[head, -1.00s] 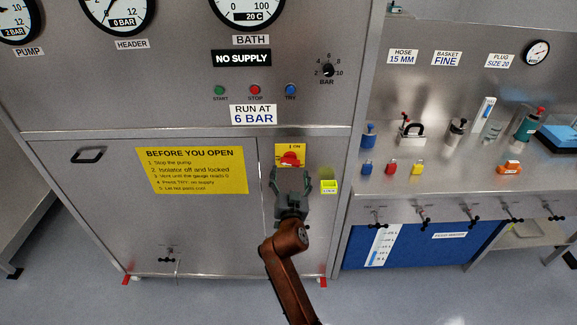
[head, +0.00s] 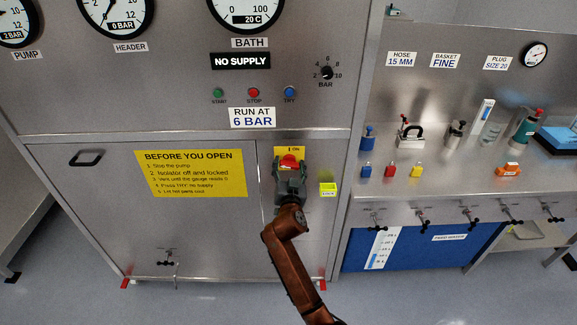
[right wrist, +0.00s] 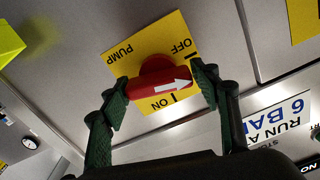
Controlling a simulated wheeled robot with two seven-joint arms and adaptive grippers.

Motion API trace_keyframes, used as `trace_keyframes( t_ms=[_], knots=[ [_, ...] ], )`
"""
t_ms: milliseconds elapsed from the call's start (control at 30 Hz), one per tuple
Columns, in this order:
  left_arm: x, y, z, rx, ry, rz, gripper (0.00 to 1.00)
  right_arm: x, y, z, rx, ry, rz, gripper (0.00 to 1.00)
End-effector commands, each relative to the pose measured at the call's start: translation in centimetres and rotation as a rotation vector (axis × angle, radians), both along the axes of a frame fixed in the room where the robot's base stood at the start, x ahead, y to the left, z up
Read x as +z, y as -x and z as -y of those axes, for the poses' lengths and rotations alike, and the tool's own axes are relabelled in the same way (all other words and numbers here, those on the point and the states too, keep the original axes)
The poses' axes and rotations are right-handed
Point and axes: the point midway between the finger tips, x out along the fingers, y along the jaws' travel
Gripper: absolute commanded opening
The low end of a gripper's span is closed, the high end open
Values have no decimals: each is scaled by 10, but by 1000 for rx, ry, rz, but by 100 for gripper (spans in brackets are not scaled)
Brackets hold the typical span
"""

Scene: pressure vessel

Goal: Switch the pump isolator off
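The pump isolator is a red rotary handle (right wrist: 160,84) on a yellow plate (right wrist: 120,63) marked PUMP, OFF and ON. In the right wrist view its white arrow points right, between the ON and OFF words. In the head view the red handle (head: 289,161) sits on the cabinet front below the ON mark. My right gripper (right wrist: 160,82) is open, with one finger at each end of the handle. I cannot tell whether the fingertips touch it. The right gripper also shows in the head view (head: 290,172), partly covering the handle. My left gripper is out of view.
A yellow-green LOCK box (head: 328,190) is just right of the isolator. A yellow notice (head: 190,173) is to the left. The START, STOP (head: 253,92) and TRY buttons are above. Padlocks (head: 390,170) stand on the right-hand bench.

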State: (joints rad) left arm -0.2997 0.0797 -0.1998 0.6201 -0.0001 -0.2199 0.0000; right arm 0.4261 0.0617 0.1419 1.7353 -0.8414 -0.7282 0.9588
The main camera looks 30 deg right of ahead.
Motion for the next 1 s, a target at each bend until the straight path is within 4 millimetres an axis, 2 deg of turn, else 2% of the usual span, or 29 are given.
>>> trace_keyframes(
  t_ms=[33,400,800,1000],
  knots=[
    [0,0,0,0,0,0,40,0,0,0,0,0,0,52],
    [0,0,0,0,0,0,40,0,0,-1,2,0,0,27],
    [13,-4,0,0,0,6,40,2,-1,-2,3,200,-121,27],
    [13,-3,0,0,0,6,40,1,-1,-2,3,214,-128,27]
  ],
)
